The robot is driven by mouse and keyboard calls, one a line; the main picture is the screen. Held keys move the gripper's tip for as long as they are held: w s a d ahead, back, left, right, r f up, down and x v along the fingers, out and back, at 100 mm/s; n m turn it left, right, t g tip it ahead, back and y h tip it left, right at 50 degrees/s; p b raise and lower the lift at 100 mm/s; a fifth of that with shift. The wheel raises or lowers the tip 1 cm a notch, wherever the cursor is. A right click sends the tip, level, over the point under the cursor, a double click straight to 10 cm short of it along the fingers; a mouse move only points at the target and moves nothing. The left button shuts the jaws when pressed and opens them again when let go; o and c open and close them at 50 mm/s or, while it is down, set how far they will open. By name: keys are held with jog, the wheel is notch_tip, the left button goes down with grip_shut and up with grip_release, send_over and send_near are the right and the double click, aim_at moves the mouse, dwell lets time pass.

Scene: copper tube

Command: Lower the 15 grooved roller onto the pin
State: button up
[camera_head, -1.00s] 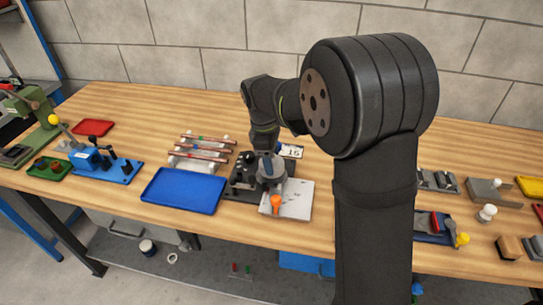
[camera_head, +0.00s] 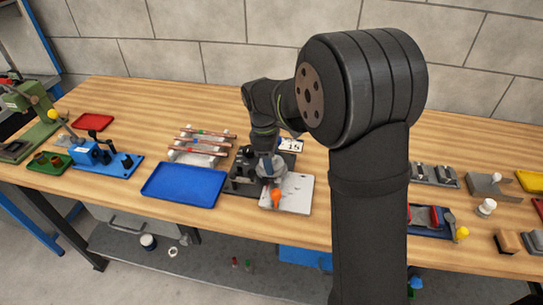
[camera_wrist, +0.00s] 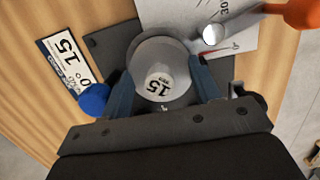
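The 15 grooved roller (camera_wrist: 160,66) is a round grey wheel with a light hub marked 15. In the wrist view it sits between the two blue fingers of my gripper (camera_wrist: 163,84), which appear shut on its sides. The roller also shows in the head view (camera_head: 270,169), low over the dark bending fixture (camera_head: 242,187). In the wrist view the dark fixture plate (camera_wrist: 106,42) extends behind the roller. The pin is hidden under the roller. I cannot tell whether the roller touches the fixture.
A white plate with angle marks (camera_head: 297,194) and an orange-knobbed handle (camera_head: 276,198) lies beside the roller. A 15 label card (camera_head: 291,145) stands behind it. The blue tray (camera_head: 184,185) is empty at left. Copper tubes (camera_head: 205,142) rest on a rack behind the tray.

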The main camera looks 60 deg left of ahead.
jog(key=o, duration=0.5)
notch_tip(320, 180, up, 17)
jog(key=s+a, duration=0.1)
jog(key=s, duration=0.1)
jog(key=shift+a+r, duration=0.15)
jog(key=shift+a, duration=0.25)
jog(key=f, duration=0.4)
jog(key=w+d+f, duration=0.1)
jog(key=f, duration=0.7)
jog(key=shift+w+d+f, duration=0.15)
jog(key=shift+w+f, duration=0.05)
